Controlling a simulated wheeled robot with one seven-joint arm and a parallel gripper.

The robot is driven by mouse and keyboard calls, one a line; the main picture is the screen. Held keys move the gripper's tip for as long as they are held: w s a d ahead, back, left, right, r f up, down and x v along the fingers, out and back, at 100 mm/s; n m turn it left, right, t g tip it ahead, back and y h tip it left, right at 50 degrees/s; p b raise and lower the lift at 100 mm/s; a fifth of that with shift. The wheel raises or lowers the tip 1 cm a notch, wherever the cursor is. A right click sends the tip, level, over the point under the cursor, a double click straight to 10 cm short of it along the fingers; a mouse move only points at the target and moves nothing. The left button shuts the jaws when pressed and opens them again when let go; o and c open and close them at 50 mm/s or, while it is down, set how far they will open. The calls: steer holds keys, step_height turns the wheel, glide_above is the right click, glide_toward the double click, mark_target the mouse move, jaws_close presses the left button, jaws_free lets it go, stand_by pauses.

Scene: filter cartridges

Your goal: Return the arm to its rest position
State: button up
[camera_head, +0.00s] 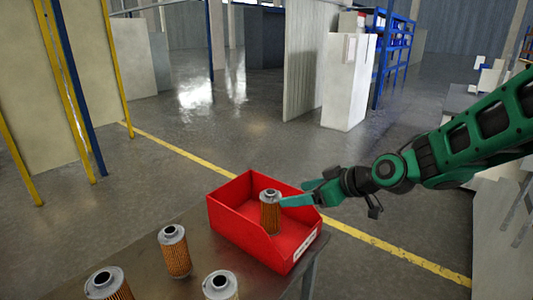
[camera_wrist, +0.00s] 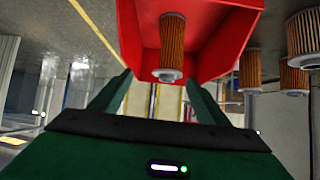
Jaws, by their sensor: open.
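A filter cartridge (camera_head: 269,217) with an orange pleated body and grey end cap stands upright in the red bin (camera_head: 235,228). My gripper (camera_head: 300,194) reaches in from the right over the bin, and one finger overlaps the cartridge's right side in the head view. In the wrist view my gripper (camera_wrist: 158,80) has its fingers apart, with the cartridge (camera_wrist: 172,42) seen between and beyond their tips. The gripper is open and holds nothing. I cannot tell whether a finger touches the cartridge.
More cartridges stand on the table left of and in front of the bin: one near it (camera_head: 175,255), one at the front left (camera_head: 108,285), one at the front edge (camera_head: 221,287). The bin walls surround the cartridge. Open floor lies beyond the table.

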steer(key=s+d+f+m+g+h, duration=0.1)
steer(key=s+d+m+h, duration=0.15)
steer(key=d, duration=0.45)
steer(key=s+d+f+m+h, duration=0.2)
steer(key=s+d, duration=0.2)
steer(key=d, duration=0.4)
steer(key=s+d+m+g+h, duration=0.2)
steer(key=s+d+m, duration=0.4)
steer(key=s, duration=0.6)
steer(key=s+d+m+g+h, duration=0.2)
steer(key=s+d+m+g, duration=0.2)
steer(key=s+d, duration=0.7)
steer(key=shift+s+d+r+m, duration=0.15)
steer(key=shift+s+r+m, duration=0.2)
steer(key=shift+s+m, duration=0.7)
steer(key=shift+s, duration=0.1)
steer(key=shift+w+f, duration=0.25)
steer(key=shift+w, duration=0.35)
steer(key=shift+c, duration=0.2)
